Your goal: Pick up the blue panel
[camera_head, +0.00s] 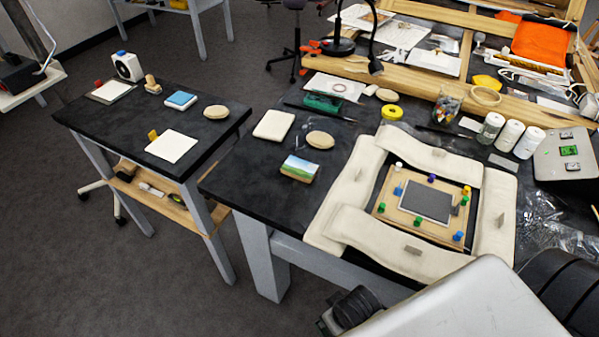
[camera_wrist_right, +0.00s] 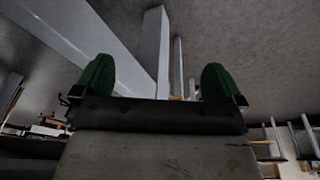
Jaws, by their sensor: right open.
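A small panel with a light blue top and a white edge (camera_head: 180,100) lies flat on the dark side table at left in the head view. It appears to be the blue panel, and nothing touches it. My right gripper (camera_wrist_right: 157,82) shows in the right wrist view with its two green fingers wide apart and nothing between them. Grey table-leg-like posts and the floor lie beyond it, and the blue panel is not visible there. My left gripper is not in view.
The side table (camera_head: 222,125) also holds a white square plate (camera_head: 171,146), an oval tan piece (camera_head: 216,112) and a white device (camera_head: 127,66). A gap separates it from the larger workbench (camera_head: 240,180), which carries a cushioned frame (camera_head: 350,182) and several small items.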

